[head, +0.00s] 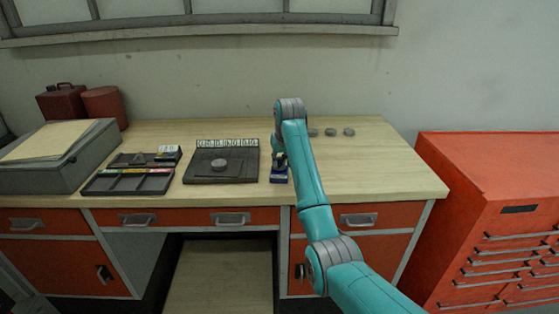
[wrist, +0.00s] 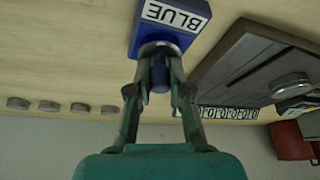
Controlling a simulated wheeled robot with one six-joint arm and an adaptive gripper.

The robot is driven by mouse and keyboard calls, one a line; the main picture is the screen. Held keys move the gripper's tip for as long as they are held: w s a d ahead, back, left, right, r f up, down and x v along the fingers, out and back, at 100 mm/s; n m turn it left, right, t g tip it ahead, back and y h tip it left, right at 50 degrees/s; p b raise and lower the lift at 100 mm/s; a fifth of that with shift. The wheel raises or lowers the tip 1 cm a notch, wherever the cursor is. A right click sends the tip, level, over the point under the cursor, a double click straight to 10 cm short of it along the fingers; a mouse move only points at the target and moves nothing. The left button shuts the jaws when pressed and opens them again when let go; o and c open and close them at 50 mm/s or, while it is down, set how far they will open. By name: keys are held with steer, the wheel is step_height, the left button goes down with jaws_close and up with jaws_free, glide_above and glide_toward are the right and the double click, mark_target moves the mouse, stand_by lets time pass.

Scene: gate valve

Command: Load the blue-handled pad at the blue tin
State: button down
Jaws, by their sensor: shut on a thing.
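The blue tin (head: 279,178) stands near the table's front edge, right of the dark plate. In the wrist view the tin (wrist: 148,42) shows a white label reading BLUE. My gripper (wrist: 160,88) is shut on the blue handle of the pad (wrist: 158,74). The pad's round grey end (wrist: 160,48) is against or just over the tin's near side in that view; I cannot tell whether they touch. In the head view my gripper (head: 279,160) is over the tin, partly hidden by my arm.
A dark plate (head: 205,177) with a row of number tiles and a grey disc (head: 219,165) lies left of the tin. A dark compartment tray (head: 128,185) is farther left. Several grey discs (head: 348,132) lie at the back right. The table's right front is clear.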

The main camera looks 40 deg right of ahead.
mark_target(280, 158)
stand_by(0.4)
steer(key=shift+r, duration=3.5)
